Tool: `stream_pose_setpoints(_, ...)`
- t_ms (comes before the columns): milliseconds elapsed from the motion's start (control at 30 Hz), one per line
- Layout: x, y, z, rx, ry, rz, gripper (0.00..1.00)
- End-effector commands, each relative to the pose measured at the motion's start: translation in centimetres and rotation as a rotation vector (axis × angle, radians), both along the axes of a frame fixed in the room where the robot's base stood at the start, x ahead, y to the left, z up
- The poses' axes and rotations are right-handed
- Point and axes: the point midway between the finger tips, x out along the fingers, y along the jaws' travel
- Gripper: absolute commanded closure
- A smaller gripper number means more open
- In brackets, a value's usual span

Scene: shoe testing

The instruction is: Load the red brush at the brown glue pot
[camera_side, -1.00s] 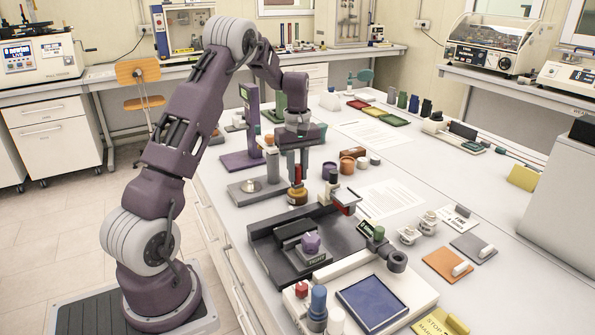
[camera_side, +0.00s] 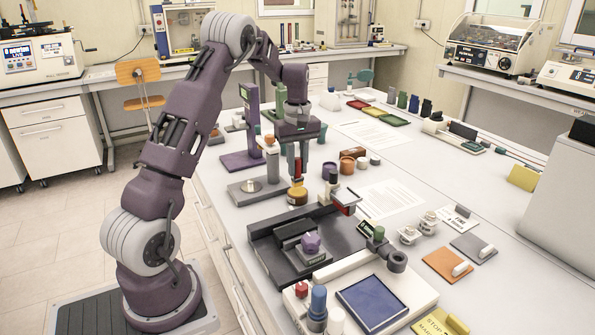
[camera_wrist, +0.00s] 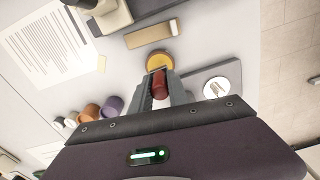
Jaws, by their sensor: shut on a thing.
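My gripper (camera_side: 297,176) points straight down and is shut on the red brush (camera_side: 297,167). The brush stands upright between the fingers, with a yellowish lower part showing below them. The brown glue pot (camera_side: 298,197), with an amber-yellow top, sits on the bench directly beneath. In the wrist view, my gripper (camera_wrist: 161,82) holds the red brush (camera_wrist: 159,86), and the round yellow top of the glue pot (camera_wrist: 158,60) shows just beyond its end. I cannot tell whether the brush's tip is inside the pot or just above it.
A grey stand with a metal dome (camera_side: 252,186) is left of the pot. A dark fixture with a purple knob (camera_side: 311,242) stands in front. Orange and brown pots (camera_side: 348,165) are behind right. A white paper sheet (camera_side: 391,197) lies to the right.

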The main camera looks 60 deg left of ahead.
Motion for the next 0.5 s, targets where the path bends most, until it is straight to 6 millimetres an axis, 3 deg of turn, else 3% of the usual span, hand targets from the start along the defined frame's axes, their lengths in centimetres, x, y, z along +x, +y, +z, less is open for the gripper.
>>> stream_pose_setpoints(500,0.0,0.0,4.8,0.002,-0.002,0.000,1.00)
